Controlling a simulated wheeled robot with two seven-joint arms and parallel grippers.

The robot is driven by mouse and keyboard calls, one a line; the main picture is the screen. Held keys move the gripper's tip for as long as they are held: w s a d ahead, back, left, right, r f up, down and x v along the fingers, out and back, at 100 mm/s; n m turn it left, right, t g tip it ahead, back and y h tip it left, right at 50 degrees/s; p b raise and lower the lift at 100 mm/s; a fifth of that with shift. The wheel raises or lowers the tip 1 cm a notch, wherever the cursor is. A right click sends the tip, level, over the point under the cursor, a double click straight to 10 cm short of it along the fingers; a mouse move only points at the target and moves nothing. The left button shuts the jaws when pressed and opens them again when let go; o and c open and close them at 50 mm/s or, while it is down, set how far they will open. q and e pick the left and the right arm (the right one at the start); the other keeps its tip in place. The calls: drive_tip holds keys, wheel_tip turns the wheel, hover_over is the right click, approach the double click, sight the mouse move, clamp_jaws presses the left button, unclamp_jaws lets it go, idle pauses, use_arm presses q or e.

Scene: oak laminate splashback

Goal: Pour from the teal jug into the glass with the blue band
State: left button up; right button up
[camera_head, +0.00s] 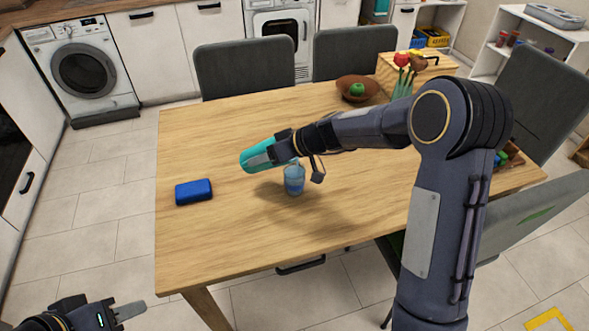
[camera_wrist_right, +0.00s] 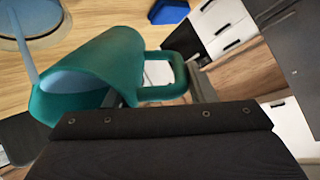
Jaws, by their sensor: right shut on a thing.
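The teal jug (camera_head: 258,156) is tipped well over on its side in the air above the table, close to the glass. My right gripper (camera_head: 284,150) is shut on it; in the right wrist view the jug (camera_wrist_right: 115,60) shows its handle between the fingers. A pale blue stream runs from the jug's mouth toward the glass (camera_wrist_right: 45,22). The glass with the blue band (camera_head: 294,180) stands upright on the table just below the jug; its fill level is unclear. My left gripper (camera_head: 125,312) is low at the left, off the table, and its opening is unclear.
A blue block-like item (camera_head: 194,191) lies left of the glass on the wooden table (camera_head: 220,240). A brown bowl (camera_head: 358,86) with a green fruit and some flowers (camera_head: 403,75) stand at the back. Chairs surround the table. The front left of the table is clear.

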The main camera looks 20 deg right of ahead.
sight(246, 165)
drive_tip(key=shift+r, duration=0.1)
idle(0.5)
drive_tip(key=w+a+f+g+h+p, duration=0.1)
drive_tip(key=h+p, duration=0.1)
drive_tip(key=p, duration=0.3)
drive_tip(key=a+f+g+h+p, duration=0.1)
drive_tip(key=a+f+h+p, duration=0.1)
drive_tip(key=p, duration=0.3)
drive_tip(key=w+a+f+g+h+p, duration=0.1)
drive_tip(key=a+g+h+p, duration=0.1)
drive_tip(key=p, duration=0.3)
drive_tip(key=shift+w+f+h, duration=0.3)
drive_tip(key=shift+w+h, duration=0.05)
drive_tip(key=shift+h, duration=0.35)
drive_tip(key=shift+w+a+f+g+h, duration=0.4)
drive_tip(key=shift+a+f+g+h, duration=0.2)
drive_tip(key=shift+h, duration=0.6)
drive_tip(key=shift+a+r, duration=0.1)
